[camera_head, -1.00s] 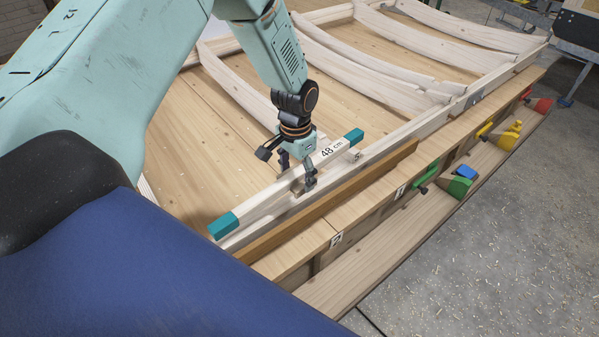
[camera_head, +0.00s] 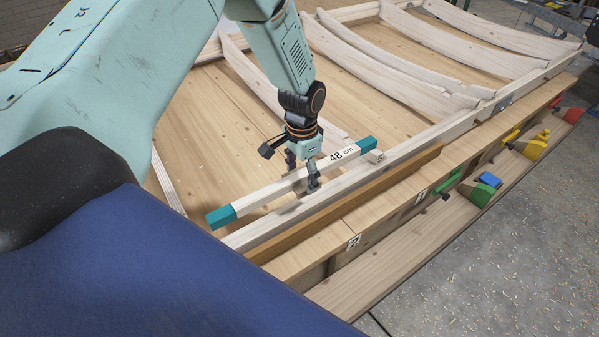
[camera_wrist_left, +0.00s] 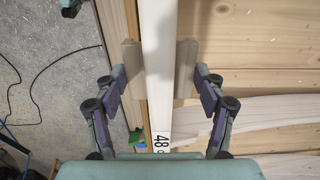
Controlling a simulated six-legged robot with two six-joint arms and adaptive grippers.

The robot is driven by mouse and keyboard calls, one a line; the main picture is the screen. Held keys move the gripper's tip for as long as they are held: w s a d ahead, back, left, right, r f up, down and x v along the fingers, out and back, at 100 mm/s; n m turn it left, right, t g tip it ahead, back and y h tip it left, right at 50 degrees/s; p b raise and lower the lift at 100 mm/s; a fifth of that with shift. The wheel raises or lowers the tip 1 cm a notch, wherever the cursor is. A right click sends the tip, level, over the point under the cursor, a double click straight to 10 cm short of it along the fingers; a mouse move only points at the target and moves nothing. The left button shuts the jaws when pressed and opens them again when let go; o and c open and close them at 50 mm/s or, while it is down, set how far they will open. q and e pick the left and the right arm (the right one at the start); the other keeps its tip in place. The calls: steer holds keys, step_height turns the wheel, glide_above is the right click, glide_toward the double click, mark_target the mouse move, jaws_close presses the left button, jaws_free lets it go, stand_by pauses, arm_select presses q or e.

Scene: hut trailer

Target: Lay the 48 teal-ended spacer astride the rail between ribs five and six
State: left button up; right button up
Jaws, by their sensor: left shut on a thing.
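The 48 cm spacer (camera_head: 285,183) is a pale bar with teal ends and a black "48 cm" mark. My left gripper (camera_head: 302,182) is shut on it near its middle. In the left wrist view, the spacer (camera_wrist_left: 159,60) runs between the fingers, which press on small wooden cheeks at its sides. The spacer lies nearly parallel to the rail (camera_head: 415,140), at or just above it; I cannot tell whether they touch. The rail below the gripper is partly hidden. My right gripper is not clearly in view.
More curved ribs (camera_head: 440,50) cross the plank floor (camera_head: 200,110) further back. A brown strip (camera_head: 345,210) and a ledge (camera_head: 375,222) labelled 1 and 2 run along the rail. Green, blue, yellow and red pieces (camera_head: 482,190) sit along the side. My blue body fills the lower left.

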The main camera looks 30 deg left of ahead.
mark_target(300, 184)
arm_select(q)
steer(key=shift+d+f+b, duration=0.2)
steer(key=shift+f+b, duration=0.2)
steer(key=shift+f, duration=0.25)
steer(key=shift+s+a+f+b, duration=0.1)
steer(key=shift+a+f+b, duration=0.1)
steer(key=shift+f+b, duration=0.25)
steer(key=shift+s+a+f+b, duration=0.1)
steer(key=shift+a+f+b, duration=0.05)
steer(key=shift+f+b, duration=0.25)
steer(key=shift+w+d+f, duration=0.15)
steer(key=shift+w, duration=0.05)
steer(key=shift+d, duration=0.1)
steer(key=shift+s, duration=0.1)
steer(key=shift+a, duration=0.2)
steer(key=shift+d+f+b, duration=0.15)
steer(key=shift+f+b, duration=0.15)
steer(key=shift+f, duration=0.2)
steer(key=shift+f+b, duration=0.4)
steer(key=shift+f, duration=0.4)
